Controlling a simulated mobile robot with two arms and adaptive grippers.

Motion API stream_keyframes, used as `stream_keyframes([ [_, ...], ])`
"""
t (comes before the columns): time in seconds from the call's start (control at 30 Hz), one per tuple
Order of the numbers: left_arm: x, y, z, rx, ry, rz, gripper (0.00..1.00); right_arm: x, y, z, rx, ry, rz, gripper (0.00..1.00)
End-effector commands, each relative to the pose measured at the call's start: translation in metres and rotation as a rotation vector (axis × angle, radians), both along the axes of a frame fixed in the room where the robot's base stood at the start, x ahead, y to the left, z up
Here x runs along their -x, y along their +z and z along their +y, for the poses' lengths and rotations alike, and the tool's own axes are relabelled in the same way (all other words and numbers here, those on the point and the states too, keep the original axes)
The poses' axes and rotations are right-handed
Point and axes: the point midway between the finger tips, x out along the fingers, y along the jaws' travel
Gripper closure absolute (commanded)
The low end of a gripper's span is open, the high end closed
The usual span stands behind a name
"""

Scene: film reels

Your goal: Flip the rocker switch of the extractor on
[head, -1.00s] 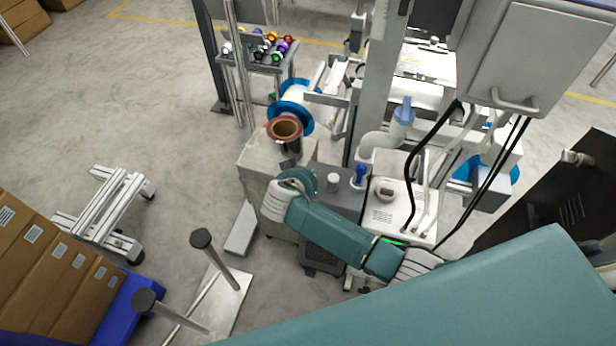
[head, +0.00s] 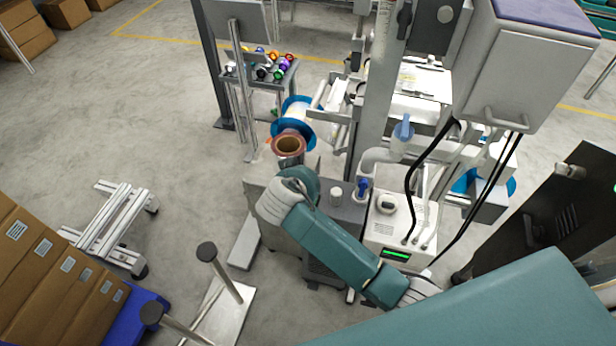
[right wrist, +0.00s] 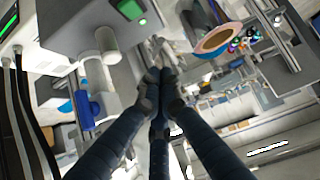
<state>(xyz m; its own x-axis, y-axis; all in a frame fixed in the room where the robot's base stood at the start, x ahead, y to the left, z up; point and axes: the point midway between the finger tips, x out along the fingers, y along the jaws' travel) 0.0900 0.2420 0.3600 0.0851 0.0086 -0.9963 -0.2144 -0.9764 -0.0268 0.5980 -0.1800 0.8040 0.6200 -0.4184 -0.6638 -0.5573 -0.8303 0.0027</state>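The extractor seems to be the dark grey box (head: 347,213) beside my right forearm in the head view; I cannot be sure. In the right wrist view, a grey housing (right wrist: 75,20) bears a lit green rocker-like part (right wrist: 130,9) at the top edge. My right gripper (right wrist: 160,85) points at the scene with its dark blue fingers drawn together at the tips. Nothing shows between them. The fingertips appear apart from the green part, below and right of it in the picture. In the head view the right gripper is hidden behind my teal arm. My left gripper is out of view.
A white unit (head: 388,228) with a green display and hoses stands right of the grey box. A copper-coloured spool (head: 289,145) and a blue-rimmed reel (head: 297,112) are behind. A blue knob (head: 362,187) and white cap stand close by.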

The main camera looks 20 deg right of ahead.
Motion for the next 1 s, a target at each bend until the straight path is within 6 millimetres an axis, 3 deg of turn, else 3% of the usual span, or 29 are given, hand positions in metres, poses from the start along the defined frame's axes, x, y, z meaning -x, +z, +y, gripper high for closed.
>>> stream_keyframes([
  [0.17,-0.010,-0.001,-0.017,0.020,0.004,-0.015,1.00,0.010,0.016,0.007,-0.002,0.000,0.000,1.00],
  [0.83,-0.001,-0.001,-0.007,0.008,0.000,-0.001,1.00,0.015,0.018,0.008,-0.002,0.003,0.010,1.00],
  [0.93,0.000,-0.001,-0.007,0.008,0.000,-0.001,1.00,0.036,0.003,0.006,-0.018,0.034,0.069,1.00],
  [1.0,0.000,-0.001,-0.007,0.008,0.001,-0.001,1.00,0.064,-0.013,0.004,-0.039,0.082,0.145,1.00],
])
